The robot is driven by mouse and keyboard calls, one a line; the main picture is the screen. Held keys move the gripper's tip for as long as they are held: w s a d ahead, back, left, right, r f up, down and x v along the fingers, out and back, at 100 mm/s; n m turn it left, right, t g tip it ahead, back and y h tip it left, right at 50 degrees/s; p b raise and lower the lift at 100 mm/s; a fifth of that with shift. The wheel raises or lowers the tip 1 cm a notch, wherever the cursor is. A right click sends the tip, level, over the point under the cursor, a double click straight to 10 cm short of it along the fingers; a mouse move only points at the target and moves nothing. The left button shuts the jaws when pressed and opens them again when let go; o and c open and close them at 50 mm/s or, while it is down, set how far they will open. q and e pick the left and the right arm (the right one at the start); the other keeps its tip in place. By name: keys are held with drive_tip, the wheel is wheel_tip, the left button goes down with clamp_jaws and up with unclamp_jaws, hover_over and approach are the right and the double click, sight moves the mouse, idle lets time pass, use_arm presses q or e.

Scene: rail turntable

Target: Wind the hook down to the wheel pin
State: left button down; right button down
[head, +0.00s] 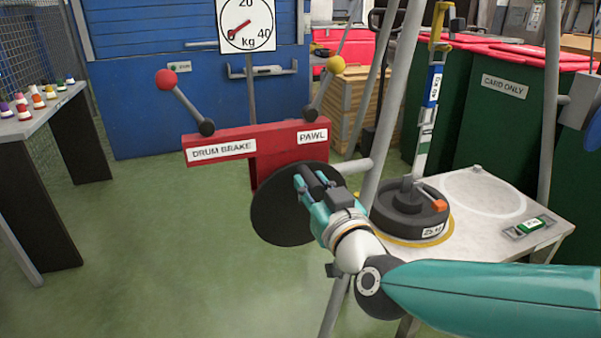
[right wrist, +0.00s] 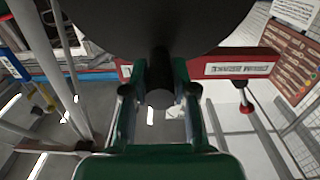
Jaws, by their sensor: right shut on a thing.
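My right gripper (head: 308,186) is at the face of a dark round crank disc (head: 270,215) below a red bar. In the right wrist view its fingers (right wrist: 160,92) are closed around a dark cylindrical handle (right wrist: 159,70) that sticks out from the disc (right wrist: 150,20). The black wheel (head: 395,220) lies flat on a pale platform to the right, with an upright pin (head: 405,188) at its middle. A yellow-topped hanging piece (head: 438,40) with a blue label and a pale lower part reaches down near the wheel; I cannot clearly make out a hook. My left gripper is out of view.
The red bar (head: 283,140) carries a red-knobbed DRUM BRAKE lever (head: 185,98) and a yellow-knobbed PAWL lever (head: 322,90). A dial (head: 247,24) hangs above. Grey frame legs (head: 398,100) stand close to my right arm.

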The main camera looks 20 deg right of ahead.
drive_tip(key=shift+a+n+p, duration=0.75)
drive_tip(key=shift+n+p, duration=0.2)
drive_tip(key=shift+n, duration=0.05)
drive_tip(key=shift+a+f+n, duration=0.15)
drive_tip(key=shift+a+n, duration=0.1)
drive_tip(key=shift+n, duration=0.05)
drive_tip(key=shift+a+p, duration=0.15)
drive_tip(key=shift+p, duration=0.15)
drive_tip(key=shift+a+f+n+p, duration=0.15)
drive_tip(key=shift+a+n+p, duration=0.35)
drive_tip(key=shift+n, duration=0.2)
drive_tip(key=shift+a+f+n, duration=0.2)
drive_tip(key=shift+a+n, duration=0.1)
drive_tip(key=shift+n, duration=0.2)
drive_tip(key=shift+a+f+n+p, duration=0.25)
drive_tip(key=shift+a+n+p, duration=0.25)
drive_tip(key=shift+n, duration=0.2)
drive_tip(key=shift+a+f+n, duration=0.25)
drive_tip(key=shift+n, duration=0.25)
